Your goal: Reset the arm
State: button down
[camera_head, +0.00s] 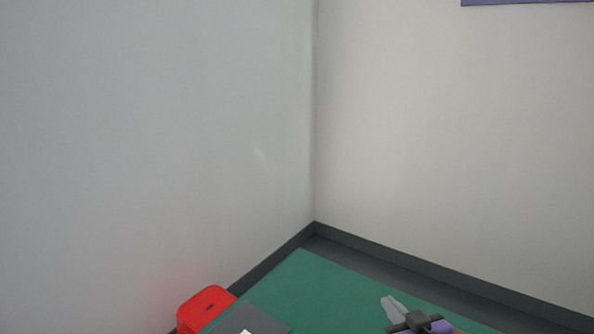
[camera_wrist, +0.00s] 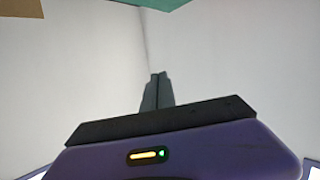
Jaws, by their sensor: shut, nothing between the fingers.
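My gripper (camera_head: 391,304) shows at the bottom right of the head view, low in the picture, with its pale fingers together over the green surface (camera_head: 310,280). In the wrist view my gripper's dark fingers (camera_wrist: 157,78) are closed against each other, with nothing between them. They point towards bare white walls and no object is near the fingertips. The rest of my arm is mostly cut off by the lower edge of the head view.
A red box (camera_head: 206,306) stands at the left edge of the green surface. A dark grey flat piece (camera_head: 255,319) lies beside it, cut off below. Two pale walls (camera_head: 150,130) meet in a corner behind.

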jog(key=s+f+m+h+b, duration=0.1)
jog(key=s+f+b, duration=0.2)
jog(key=s, duration=2)
jog(key=s+f+m+h+b, duration=0.1)
jog(key=s+f, duration=0.5)
jog(key=s, duration=1.7)
jog(key=shift+s+m+b, duration=0.25)
jog(key=shift+m+b, duration=0.15)
jog(key=shift+b, duration=0.5)
jog(key=shift+a, duration=0.1)
